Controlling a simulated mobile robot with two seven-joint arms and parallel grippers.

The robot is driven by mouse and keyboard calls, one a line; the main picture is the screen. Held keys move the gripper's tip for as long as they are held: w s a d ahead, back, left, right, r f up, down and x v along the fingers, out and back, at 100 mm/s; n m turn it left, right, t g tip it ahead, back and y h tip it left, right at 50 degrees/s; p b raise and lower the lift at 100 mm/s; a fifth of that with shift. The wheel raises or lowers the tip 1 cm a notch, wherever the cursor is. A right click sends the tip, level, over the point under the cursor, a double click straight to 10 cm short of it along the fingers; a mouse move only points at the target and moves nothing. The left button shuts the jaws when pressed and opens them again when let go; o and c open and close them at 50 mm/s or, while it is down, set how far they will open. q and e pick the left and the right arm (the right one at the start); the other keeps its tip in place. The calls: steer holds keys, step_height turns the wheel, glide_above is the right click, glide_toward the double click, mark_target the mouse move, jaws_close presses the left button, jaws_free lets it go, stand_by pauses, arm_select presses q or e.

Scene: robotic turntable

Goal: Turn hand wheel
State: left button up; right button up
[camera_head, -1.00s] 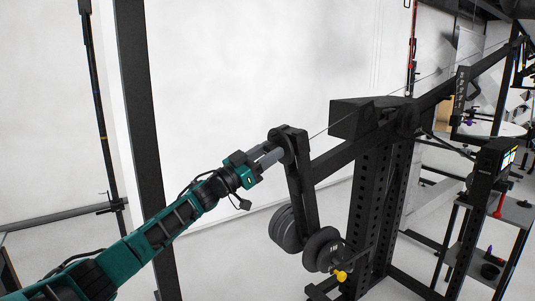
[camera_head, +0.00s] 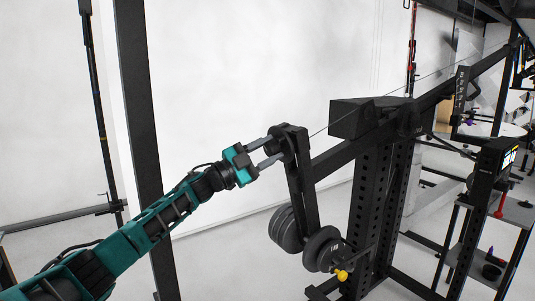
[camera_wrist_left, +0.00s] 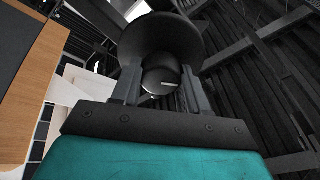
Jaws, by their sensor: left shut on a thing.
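A black hand wheel is at the upper end of a black arm in the head view (camera_head: 277,143). In the left wrist view it is a dark round disc (camera_wrist_left: 165,37) with a small round hub (camera_wrist_left: 160,76) bearing a pale line. My left gripper (camera_head: 277,149), teal with two grey fingers, reaches it from the left. In the left wrist view my fingers (camera_wrist_left: 161,83) stand on either side of the hub and are shut on it. The finger contact is partly hidden. My right gripper is not in view.
A perforated black post (camera_head: 372,200) stands to the right. A dark upright post (camera_head: 138,120) is behind my left arm. A shelf rack (camera_head: 505,215) stands far right.

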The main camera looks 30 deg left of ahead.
arm_select(q)
steer(key=m+g+b, duration=0.1)
steer(key=m, duration=0.6)
steer(key=m+b, duration=0.1)
steer(key=m, duration=0.4)
steer(key=shift+d+f+g, duration=0.1)
steer(key=shift+f+g, duration=0.05)
steer(key=shift+g, duration=0.15)
steer(key=m+b, duration=0.1)
steer(key=m, duration=0.1)
steer(key=shift+m+y, duration=0.3)
steer(key=shift+m+y+b, duration=0.3)
steer(key=shift+m+y, duration=0.1)
steer(key=shift+m, duration=0.7)
steer(key=shift+f+m, duration=0.1)
steer(key=shift+m, duration=0.8)
steer(key=shift+m+b, duration=0.3)
steer(key=shift+m, duration=0.1)
